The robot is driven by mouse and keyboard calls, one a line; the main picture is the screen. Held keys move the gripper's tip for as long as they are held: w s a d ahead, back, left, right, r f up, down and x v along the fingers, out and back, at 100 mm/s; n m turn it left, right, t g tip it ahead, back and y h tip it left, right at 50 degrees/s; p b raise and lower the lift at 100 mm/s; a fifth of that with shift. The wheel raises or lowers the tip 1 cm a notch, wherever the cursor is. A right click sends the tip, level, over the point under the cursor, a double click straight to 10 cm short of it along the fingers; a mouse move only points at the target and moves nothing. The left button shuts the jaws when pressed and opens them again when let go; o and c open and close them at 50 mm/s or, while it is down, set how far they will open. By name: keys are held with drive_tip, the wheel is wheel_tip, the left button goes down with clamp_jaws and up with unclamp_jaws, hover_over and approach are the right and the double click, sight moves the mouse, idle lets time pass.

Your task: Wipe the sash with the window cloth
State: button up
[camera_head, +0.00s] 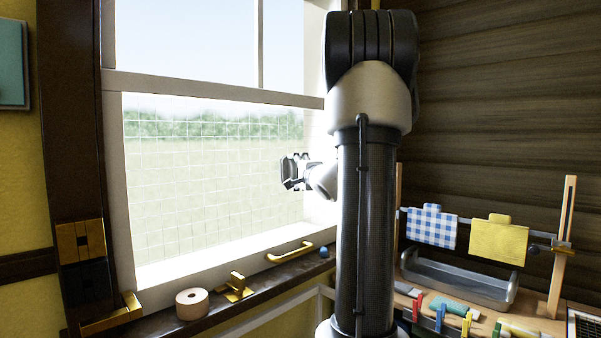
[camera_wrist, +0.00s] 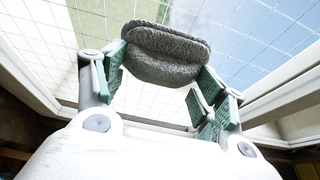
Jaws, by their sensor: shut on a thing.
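The sash is a white-framed window pane (camera_head: 210,190) with a fine white grid across it, at the middle left in the head view. The grid also shows behind my gripper in the wrist view. My gripper (camera_head: 296,172) is in front of the right part of the sash. In the wrist view my gripper (camera_wrist: 163,68) is shut on a folded, fuzzy grey cloth (camera_wrist: 165,45), held between its green finger pads. I take this to be the window cloth. I cannot tell whether it touches the glass. My arm hides the sash's right edge in the head view.
The dark sill holds a pale roll (camera_head: 192,303), a brass latch (camera_head: 236,287), a brass handle (camera_head: 289,252) and a small blue ball (camera_head: 324,253). At right, a checked cloth (camera_head: 432,227) and a yellow cloth (camera_head: 498,240) hang above a metal tray (camera_head: 460,281) and several pegs.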

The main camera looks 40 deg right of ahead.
drive_tip(key=shift+s+a, duration=0.15)
drive_tip(key=shift+a, duration=1.5)
drive_tip(key=shift+s+a, duration=0.1)
drive_tip(key=shift+a, duration=1.55)
drive_tip(key=w+d, duration=0.1)
drive_tip(key=d, duration=1.2)
drive_tip(key=shift+d, duration=0.25)
drive_tip(key=shift+s+d, duration=0.15)
drive_tip(key=shift+s, duration=1.3)
drive_tip(key=shift+s+d, duration=0.1)
drive_tip(key=shift+s, duration=1.3)
drive_tip(key=s, duration=0.3)
drive_tip(key=shift+d, duration=0.1)
